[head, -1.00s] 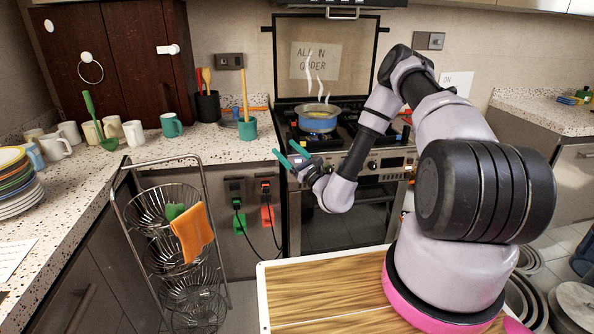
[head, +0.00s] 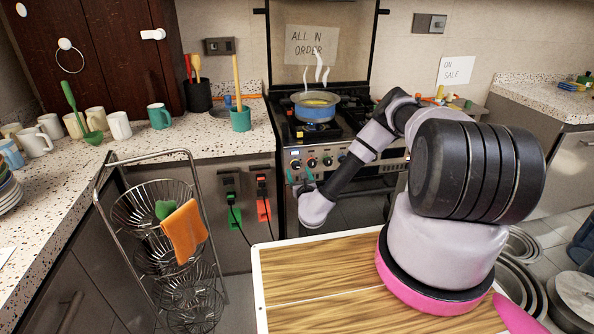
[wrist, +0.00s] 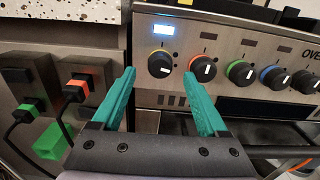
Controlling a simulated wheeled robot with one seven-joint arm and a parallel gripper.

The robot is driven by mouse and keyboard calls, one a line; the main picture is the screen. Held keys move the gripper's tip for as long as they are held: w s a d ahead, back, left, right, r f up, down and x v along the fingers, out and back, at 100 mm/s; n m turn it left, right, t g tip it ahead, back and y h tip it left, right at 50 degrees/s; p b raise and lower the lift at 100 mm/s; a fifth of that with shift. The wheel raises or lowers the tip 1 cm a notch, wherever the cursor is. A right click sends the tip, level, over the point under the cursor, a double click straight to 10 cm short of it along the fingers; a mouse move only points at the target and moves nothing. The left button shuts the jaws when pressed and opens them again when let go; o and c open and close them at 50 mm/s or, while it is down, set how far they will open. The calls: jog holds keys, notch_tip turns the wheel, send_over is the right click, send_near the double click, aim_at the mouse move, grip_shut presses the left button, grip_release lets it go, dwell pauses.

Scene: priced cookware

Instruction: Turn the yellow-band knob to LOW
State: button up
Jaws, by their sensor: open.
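The yellow-band knob (wrist: 160,64) is the leftmost dark knob on the stove's front panel, under a lit display (wrist: 164,29). A small white mark shows on its face; I cannot read a LOW label. It also shows at the panel's left end in the head view (head: 295,164). My gripper (wrist: 158,74) is open and empty, its two teal fingers pointing at the panel. In the wrist picture the knob lies between and slightly above the fingertips; contact is not visible. In the head view my gripper (head: 299,176) is just below the knob.
Knobs with orange (wrist: 203,68), green (wrist: 240,73) and blue (wrist: 272,77) bands sit to the right. An oven handle (wrist: 285,150) runs below. Plugs with cables (wrist: 75,88) are on the cabinet at left. A steaming blue pot (head: 316,106) stands on the stove.

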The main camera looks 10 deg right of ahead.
aim_at(296, 165)
jog(key=shift+w, duration=1.45)
grip_shut()
jog(key=shift+m, duration=0.4)
jog(key=m, duration=0.3)
jog(key=shift+m, duration=2)
